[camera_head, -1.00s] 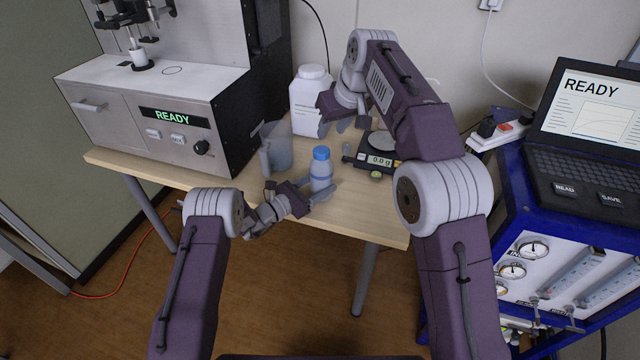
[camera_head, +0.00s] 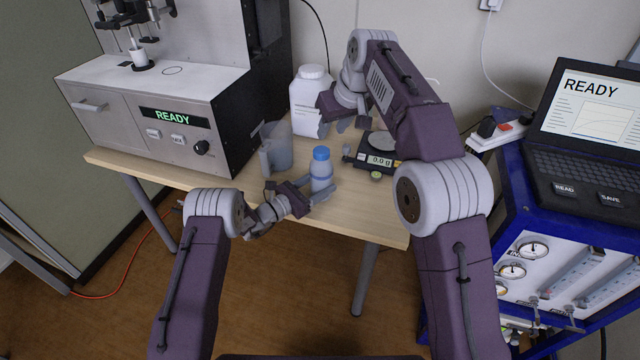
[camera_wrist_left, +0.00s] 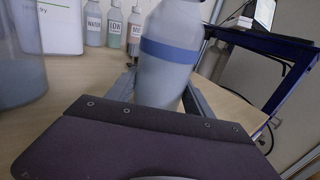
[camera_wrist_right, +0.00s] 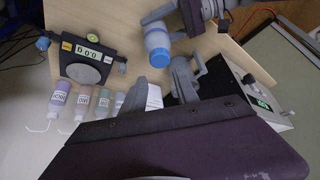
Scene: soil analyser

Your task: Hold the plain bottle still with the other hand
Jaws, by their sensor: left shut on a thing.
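The plain bottle (camera_head: 321,172), with a blue cap and a blue band, stands upright near the table's front edge. My left gripper (camera_head: 313,188) is low at the bottle and shut on it, a finger on each side. In the left wrist view the bottle (camera_wrist_left: 170,62) fills the space between the fingers. My right gripper (camera_head: 352,124) is behind it, beside the white jug. It looks open and empty, with its fingers apart in the right wrist view (camera_wrist_right: 158,88). The bottle's blue cap (camera_wrist_right: 160,57) also shows there.
A clear beaker (camera_head: 277,146) stands left of the bottle, and a white jug (camera_head: 310,103) behind. A scale (camera_head: 380,161) reading 0.0 g is to the right. The READY analyser (camera_head: 175,118) takes the table's left. Several labelled bottles (camera_wrist_right: 80,103) show in the right wrist view.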

